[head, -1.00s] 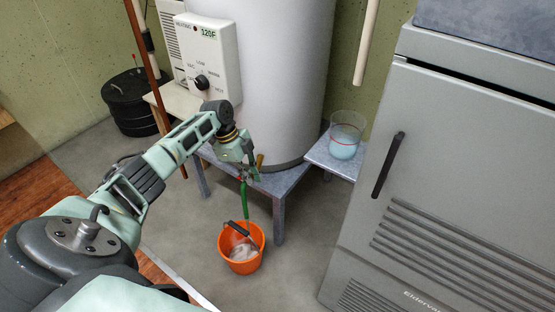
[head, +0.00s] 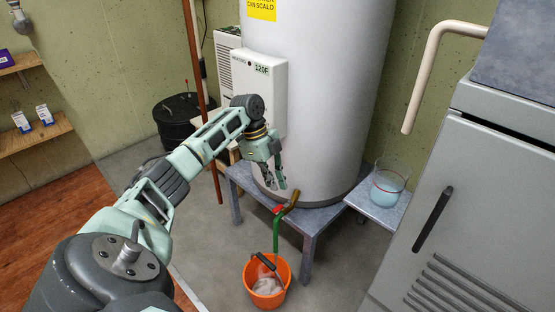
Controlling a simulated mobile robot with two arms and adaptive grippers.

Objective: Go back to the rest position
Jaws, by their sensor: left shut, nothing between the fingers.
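My left gripper (head: 274,185) is shut and empty. It is in front of the lower part of the white water heater (head: 327,90), just left of and above the brass drain valve (head: 290,201) with its red handle (head: 279,210). The gripper appears apart from the valve. My left arm comes in from the lower left. My right gripper is not in the head view.
A green hose (head: 276,236) hangs from the valve into an orange bucket (head: 252,283) on the floor. A glass container of bluish liquid (head: 388,188) stands on a small metal shelf (head: 376,212). A grey cabinet (head: 485,190) fills the right side. Wooden shelves (head: 40,137) are at left.

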